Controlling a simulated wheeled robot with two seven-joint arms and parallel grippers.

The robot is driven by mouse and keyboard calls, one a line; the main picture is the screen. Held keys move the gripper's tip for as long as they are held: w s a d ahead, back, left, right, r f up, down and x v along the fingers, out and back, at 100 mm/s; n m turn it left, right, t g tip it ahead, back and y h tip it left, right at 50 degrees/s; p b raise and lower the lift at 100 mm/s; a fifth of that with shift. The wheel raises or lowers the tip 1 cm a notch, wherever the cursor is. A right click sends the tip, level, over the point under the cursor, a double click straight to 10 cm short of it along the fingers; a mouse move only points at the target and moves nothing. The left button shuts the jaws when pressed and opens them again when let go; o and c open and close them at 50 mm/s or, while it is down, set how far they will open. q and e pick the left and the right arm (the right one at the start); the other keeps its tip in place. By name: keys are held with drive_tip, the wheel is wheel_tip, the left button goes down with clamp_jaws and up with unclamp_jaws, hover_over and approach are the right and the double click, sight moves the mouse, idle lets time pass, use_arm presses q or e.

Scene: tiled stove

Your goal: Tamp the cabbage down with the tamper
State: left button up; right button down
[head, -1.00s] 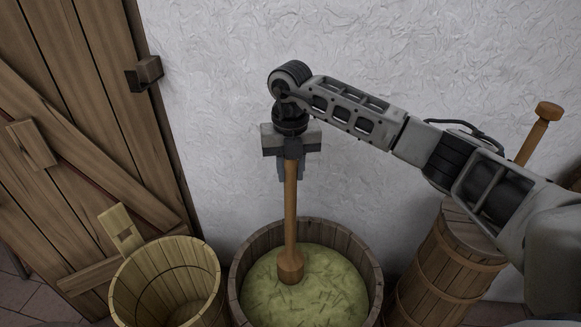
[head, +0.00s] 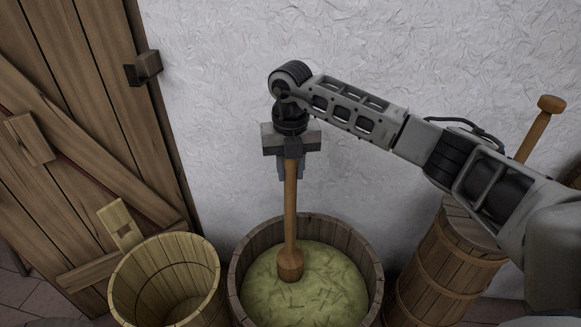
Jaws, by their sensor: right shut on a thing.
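The wooden tamper (head: 290,215) stands nearly upright, its wide lower head on the cabbage. My right gripper (head: 291,168) is shut on the upper part of its handle, above the tub. The shredded cabbage (head: 325,285) is pale green and fills much of the round wooden tub (head: 365,262). The tamper head touches the cabbage near its left middle; I cannot tell how deep it presses. My left gripper is not in view.
An empty-looking wooden bucket (head: 127,275) with a raised handle stands left of the tub. A closed churn-like barrel (head: 440,260) with an upright rod (head: 538,130) stands at right. A plank door (head: 90,120) is at left, a white wall (head: 220,130) behind.

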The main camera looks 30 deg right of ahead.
wheel_tip(320, 180, up, 5)
drive_tip(key=p, duration=0.4)
idle(0.4)
